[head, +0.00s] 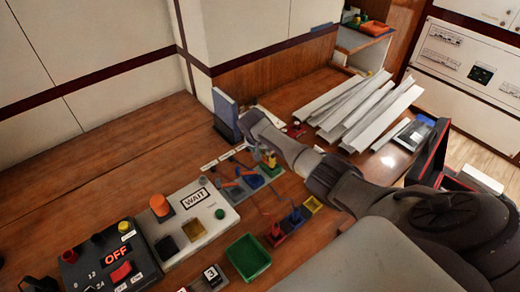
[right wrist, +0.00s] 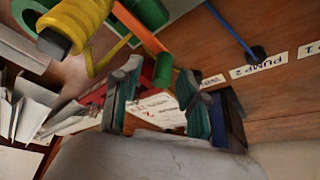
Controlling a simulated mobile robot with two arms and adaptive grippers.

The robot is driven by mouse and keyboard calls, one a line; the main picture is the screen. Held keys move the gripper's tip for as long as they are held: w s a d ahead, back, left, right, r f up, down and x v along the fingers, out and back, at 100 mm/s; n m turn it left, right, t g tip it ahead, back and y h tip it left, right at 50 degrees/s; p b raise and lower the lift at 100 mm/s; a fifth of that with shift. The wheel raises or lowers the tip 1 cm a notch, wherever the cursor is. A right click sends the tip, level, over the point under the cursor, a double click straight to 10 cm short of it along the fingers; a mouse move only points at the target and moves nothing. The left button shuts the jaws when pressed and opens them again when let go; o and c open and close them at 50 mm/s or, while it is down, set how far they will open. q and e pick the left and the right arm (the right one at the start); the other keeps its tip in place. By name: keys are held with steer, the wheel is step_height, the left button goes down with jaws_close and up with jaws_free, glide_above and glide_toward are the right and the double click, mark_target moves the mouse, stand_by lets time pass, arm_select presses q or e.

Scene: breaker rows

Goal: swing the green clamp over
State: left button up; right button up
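Green parts, which may be the green clamp, show at the top of the right wrist view (right wrist: 151,13), beside a thick yellow cylinder (right wrist: 76,24) and an orange bar (right wrist: 140,30). In the head view a small yellow-and-green fixture (head: 270,160) stands on the bench just below my right wrist; I cannot tell its parts apart. My right gripper (right wrist: 165,105) has its two teal-padded fingers apart with nothing held between them. In the head view its fingers are small and partly hidden near that fixture.
Switch panels (head: 110,262) with several buttons stand at the lower left. A green bin (head: 248,257) and small red, blue and yellow trays lie in front. White strips (head: 350,105) pile behind my right arm. A blue upright block (head: 226,115) stands at the wall.

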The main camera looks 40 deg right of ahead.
steer(key=v, duration=1.2)
stand_by(0.5)
